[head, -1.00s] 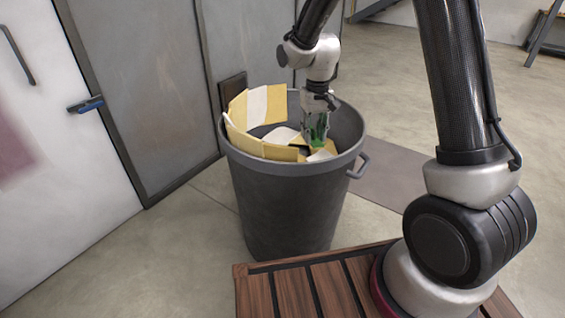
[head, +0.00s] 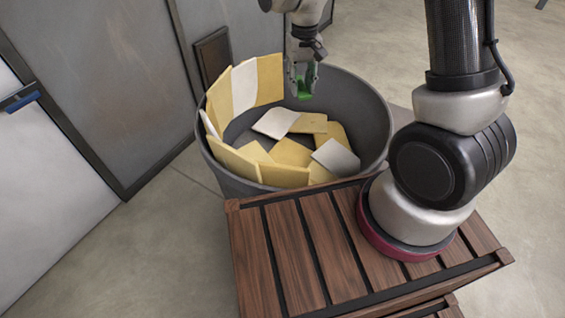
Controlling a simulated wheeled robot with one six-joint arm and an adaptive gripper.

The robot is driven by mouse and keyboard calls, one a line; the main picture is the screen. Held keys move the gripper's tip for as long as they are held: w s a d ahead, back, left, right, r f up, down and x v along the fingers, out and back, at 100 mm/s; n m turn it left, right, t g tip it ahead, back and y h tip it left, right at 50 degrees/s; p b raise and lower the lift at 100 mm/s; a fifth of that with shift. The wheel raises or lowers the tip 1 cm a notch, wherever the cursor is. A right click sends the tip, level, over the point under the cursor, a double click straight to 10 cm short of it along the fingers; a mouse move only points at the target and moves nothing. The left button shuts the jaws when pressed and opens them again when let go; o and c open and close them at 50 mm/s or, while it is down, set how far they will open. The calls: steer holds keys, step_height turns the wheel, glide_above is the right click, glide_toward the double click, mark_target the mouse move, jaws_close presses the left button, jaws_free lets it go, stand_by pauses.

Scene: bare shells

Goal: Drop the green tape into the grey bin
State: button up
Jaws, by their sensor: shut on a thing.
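The green tape (head: 304,88) is held between the fingers of my gripper (head: 302,82), which is shut on it. The gripper points down from the top of the head view. The grey bin (head: 368,108) is a large round open tub on the floor. In the picture the tape shows against the bin's inner far wall, over the opening; its exact height above the contents is hard to tell. Part of the tape is hidden by the fingers.
Several yellow and white flat pieces (head: 291,152) lie in the bin, some standing against its left wall. A slatted wooden platform (head: 300,250) under my arm is close to the bin's near side. Metal doors (head: 110,80) stand behind at left. The floor at right is clear.

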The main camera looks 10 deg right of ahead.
step_height(320, 180, down, 6)
stand_by(0.5)
steer(key=o, duration=0.9)
steer(key=shift+o, duration=0.2)
steer(key=shift+r, duration=0.1)
step_height(320, 180, up, 12)
steer(key=shift+f, duration=0.1)
